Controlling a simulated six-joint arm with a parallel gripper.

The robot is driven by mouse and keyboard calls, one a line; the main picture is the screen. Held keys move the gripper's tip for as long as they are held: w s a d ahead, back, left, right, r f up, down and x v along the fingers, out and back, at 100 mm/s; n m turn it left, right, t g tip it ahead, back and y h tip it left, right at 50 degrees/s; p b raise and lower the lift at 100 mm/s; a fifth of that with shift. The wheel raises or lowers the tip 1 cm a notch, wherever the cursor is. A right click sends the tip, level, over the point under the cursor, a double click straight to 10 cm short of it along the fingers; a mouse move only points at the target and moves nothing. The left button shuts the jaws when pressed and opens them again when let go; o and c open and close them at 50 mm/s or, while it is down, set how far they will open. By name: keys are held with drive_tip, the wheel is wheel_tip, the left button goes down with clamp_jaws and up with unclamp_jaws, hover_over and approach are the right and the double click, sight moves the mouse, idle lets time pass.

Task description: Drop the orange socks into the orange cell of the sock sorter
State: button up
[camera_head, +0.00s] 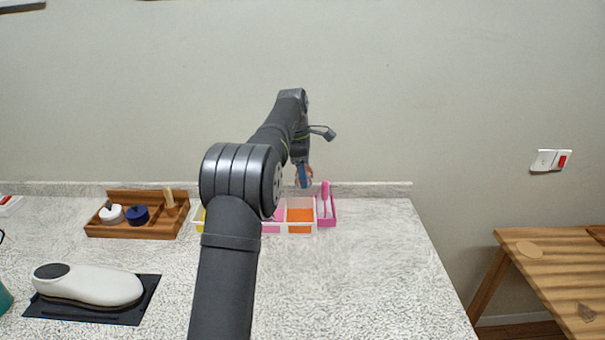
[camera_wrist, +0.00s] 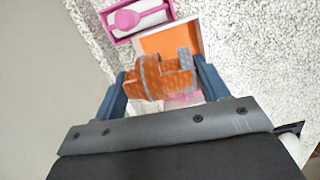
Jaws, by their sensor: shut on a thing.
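The orange socks (camera_wrist: 165,78), a rolled bundle with grey bands, sit between the two blue fingers of my gripper (camera_wrist: 160,88) in the wrist view. My gripper is shut on them and holds them over the sock sorter. In the head view my gripper (camera_head: 304,176) is above the back of the sorter, and only a small part of the socks shows. The white-walled sock sorter (camera_head: 315,228) stands near the wall, partly behind my arm. Its orange cell (camera_head: 300,214) is at its right end. The orange cell (camera_wrist: 172,40) also shows in the wrist view, partly covered by the socks.
A pink holder (camera_head: 331,212) with a pink upright item stands right beside the sorter. A wooden tray (camera_head: 140,232) with a white and a blue item is to the left. A white rounded object (camera_head: 95,288) lies on a dark mat at front left. The right countertop is clear.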

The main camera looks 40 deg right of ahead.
drive_tip(key=shift+f, duration=2.7)
drive_tip(key=o, duration=1)
drive_tip(key=shift+o, duration=0.2)
wheel_tip(320, 180, up, 17)
drive_tip(key=w+a, duration=0.1)
drive_tip(key=w, duration=0.1)
drive_tip(key=shift+a, duration=0.4)
drive_tip(key=shift+r, duration=0.1)
